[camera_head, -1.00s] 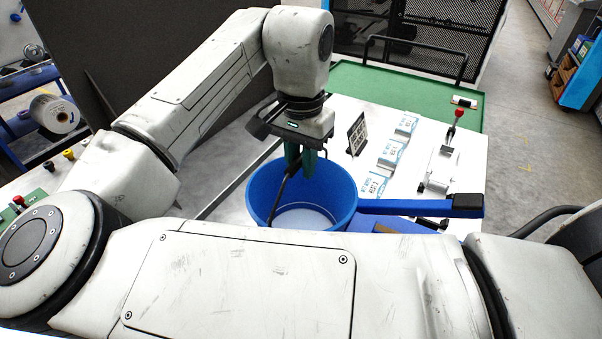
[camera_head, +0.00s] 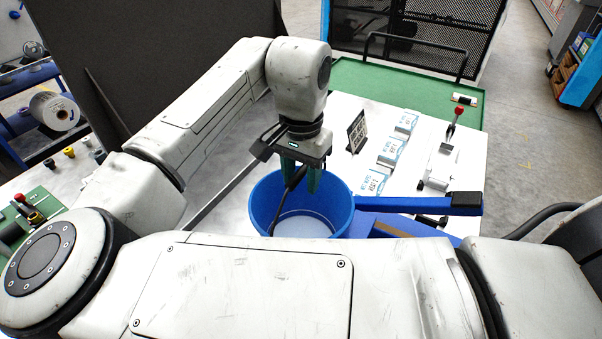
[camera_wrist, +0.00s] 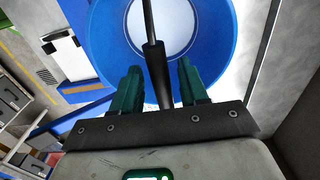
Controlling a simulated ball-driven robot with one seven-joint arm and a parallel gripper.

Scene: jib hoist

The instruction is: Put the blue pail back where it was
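The blue pail (camera_head: 345,210) is upright and open at the top, with a pale round bottom. My arm hides its near lower side, so what it rests on is not visible. Its black handle rises over the opening and passes between the green fingers of my gripper (camera_head: 301,182). In the wrist view the pail (camera_wrist: 100,45) fills the top middle. The thick dark handle grip (camera_wrist: 155,72) lies between the fingertips of my gripper (camera_wrist: 160,65). A blue gap shows on its right side; contact on the left is unclear. The fingers stand apart.
A blue bar (camera_head: 415,204) with a black end extends right from beside the pail. Several white boxes (camera_head: 378,180), a dark sign (camera_head: 357,132) and a red-knobbed lever (camera_head: 456,120) stand right on the white tabletop (camera_head: 345,108). A large dark panel (camera_head: 150,65) rises behind left.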

